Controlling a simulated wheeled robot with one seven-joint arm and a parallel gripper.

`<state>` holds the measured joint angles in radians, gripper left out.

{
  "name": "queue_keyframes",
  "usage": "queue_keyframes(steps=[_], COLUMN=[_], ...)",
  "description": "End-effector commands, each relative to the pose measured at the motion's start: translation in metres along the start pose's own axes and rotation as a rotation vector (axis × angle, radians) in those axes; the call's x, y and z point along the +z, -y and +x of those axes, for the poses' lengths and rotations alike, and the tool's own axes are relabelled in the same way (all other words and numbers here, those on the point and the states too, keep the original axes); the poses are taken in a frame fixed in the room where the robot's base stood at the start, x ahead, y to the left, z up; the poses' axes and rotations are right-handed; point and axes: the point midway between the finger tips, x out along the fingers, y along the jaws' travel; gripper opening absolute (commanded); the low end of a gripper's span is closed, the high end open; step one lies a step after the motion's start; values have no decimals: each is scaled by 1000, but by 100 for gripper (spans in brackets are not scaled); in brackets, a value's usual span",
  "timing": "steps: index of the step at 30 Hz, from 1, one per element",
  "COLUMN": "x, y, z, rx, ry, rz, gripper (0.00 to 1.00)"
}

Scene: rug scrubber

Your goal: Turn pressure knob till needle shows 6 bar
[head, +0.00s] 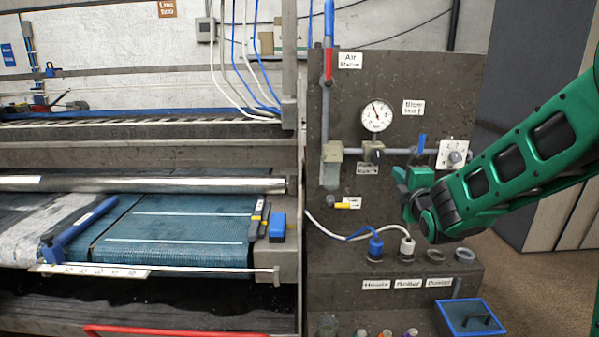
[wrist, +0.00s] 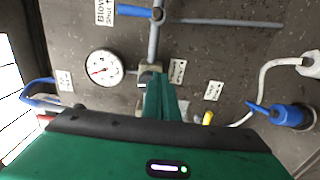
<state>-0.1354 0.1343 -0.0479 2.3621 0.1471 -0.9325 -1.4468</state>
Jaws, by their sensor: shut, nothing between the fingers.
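The round white pressure gauge (head: 377,114) is on the dark panel; it also shows in the wrist view (wrist: 103,69). Its needle points up and slightly left in the head view; the numbers are too small to read. The pressure knob (head: 373,152) sits on the pipe just below the gauge. In the wrist view the knob (wrist: 147,76) is partly hidden behind my fingertips. My green gripper (head: 402,178) is shut and empty, in front of the panel, right of and a little below the knob in the head view. Contact with the knob cannot be told.
A blue-handled valve (head: 420,143) and a white dial plate (head: 454,154) are right of the knob. A yellow-handled tap (head: 345,205) and hose plugs (head: 376,246) are below. A conveyor (head: 180,232) fills the left.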

Motion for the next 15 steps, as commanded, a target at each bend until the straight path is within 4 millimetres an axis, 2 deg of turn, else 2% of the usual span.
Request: queue_keyframes(steps=[7, 15], x=[-1, -5], y=[-4, -34], z=[-1, -8], rx=[2, 2], ry=[0, 0], rz=[0, 0], gripper=[0, 0])
